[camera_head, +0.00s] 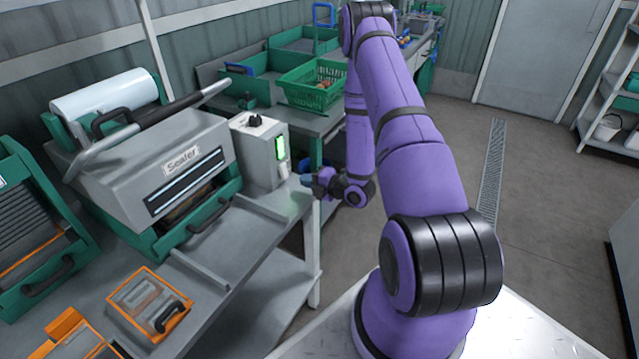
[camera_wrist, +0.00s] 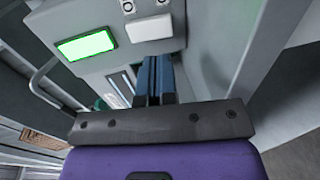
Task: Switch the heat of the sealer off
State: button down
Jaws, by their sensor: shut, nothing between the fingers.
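The sealer (camera_head: 130,180) is a grey machine with a "Sealer" label on the bench at left in the head view. Its pale control box (camera_head: 255,160) stands at its right end, with a black knob (camera_head: 255,121) on top and a lit green display (camera_head: 281,147). In the wrist view the display (camera_wrist: 86,45) glows green, and a white switch (camera_wrist: 149,28) sits beside it on the same face. My gripper (camera_head: 307,182) is just right of the box's lower part. Its blue fingers (camera_wrist: 155,62) are shut and empty, tips close to the switch; contact cannot be told.
The grey bench (camera_head: 235,235) has a narrow clear strip in front of the sealer. An orange tray (camera_head: 118,301) lies at its front left. Behind the box are green crates (camera_head: 284,92) on another table. The floor to the right is open.

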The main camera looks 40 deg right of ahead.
aim_at(286, 176)
jog(key=shift+x, duration=3)
jog(key=shift+w+a+f, duration=0.1)
jog(key=shift+w, duration=0.1)
jog(key=v, duration=1.1)
jog(key=shift+f, duration=0.15)
